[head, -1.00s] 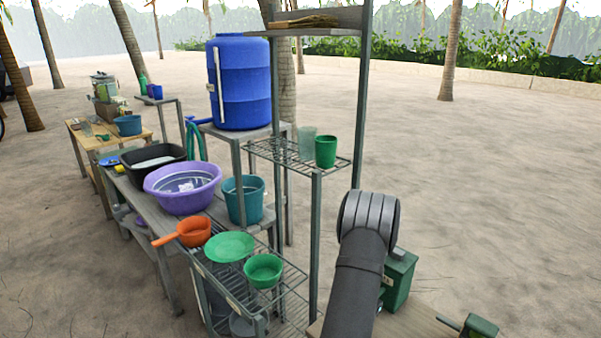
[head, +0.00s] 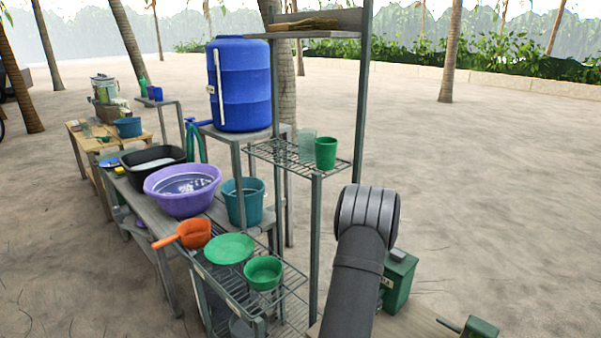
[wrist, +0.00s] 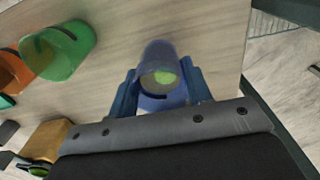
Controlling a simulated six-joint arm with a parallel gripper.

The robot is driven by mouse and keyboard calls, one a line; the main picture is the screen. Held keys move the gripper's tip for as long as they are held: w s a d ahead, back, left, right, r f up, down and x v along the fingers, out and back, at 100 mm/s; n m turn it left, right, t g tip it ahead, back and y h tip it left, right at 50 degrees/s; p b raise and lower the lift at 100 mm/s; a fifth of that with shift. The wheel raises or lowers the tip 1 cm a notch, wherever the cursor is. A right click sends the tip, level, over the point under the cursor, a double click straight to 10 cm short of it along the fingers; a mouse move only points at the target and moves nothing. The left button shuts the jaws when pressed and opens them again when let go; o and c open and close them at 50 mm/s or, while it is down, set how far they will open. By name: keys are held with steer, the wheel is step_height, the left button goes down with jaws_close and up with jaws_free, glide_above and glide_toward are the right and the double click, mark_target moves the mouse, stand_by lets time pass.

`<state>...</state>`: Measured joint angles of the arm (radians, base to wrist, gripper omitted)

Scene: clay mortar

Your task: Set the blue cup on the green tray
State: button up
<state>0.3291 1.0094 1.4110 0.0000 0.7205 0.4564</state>
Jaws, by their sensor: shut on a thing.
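My gripper (wrist: 160,88) is shut on a blue, see-through cup (wrist: 158,58), with one blue finger on each side of it. A pale green spot shows inside the cup. The cup is over a light wooden top; I cannot tell whether it touches the wood. No green tray can be made out for sure. A flat round green dish (head: 229,248) lies on the wire rack in the head view. In that view my arm hides the gripper and the held cup.
A green cup (wrist: 59,50) and an orange cup (wrist: 12,72) lie left of the held cup. The wooden top (wrist: 215,35) has bare room around it, with its edge at right. A green bowl (head: 263,272) and orange dipper (head: 192,234) are on the rack.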

steer(key=shift+r, duration=2.2)
steer(key=s+d+m, duration=0.4)
steer(key=s+d, duration=0.8)
steer(key=d, duration=0.4)
steer(key=s+d+m, duration=0.2)
steer(key=s+d, duration=0.4)
steer(key=s, duration=0.4)
steer(key=s+d+m, duration=0.3)
steer(key=s+d, duration=0.2)
steer(key=s, duration=0.5)
steer(key=shift+w+d+f, duration=0.1)
steer(key=shift+w+f, duration=0.05)
steer(key=shift+f, duration=1.4)
steer(key=shift+w+f, duration=0.1)
steer(key=shift+f, duration=1.45)
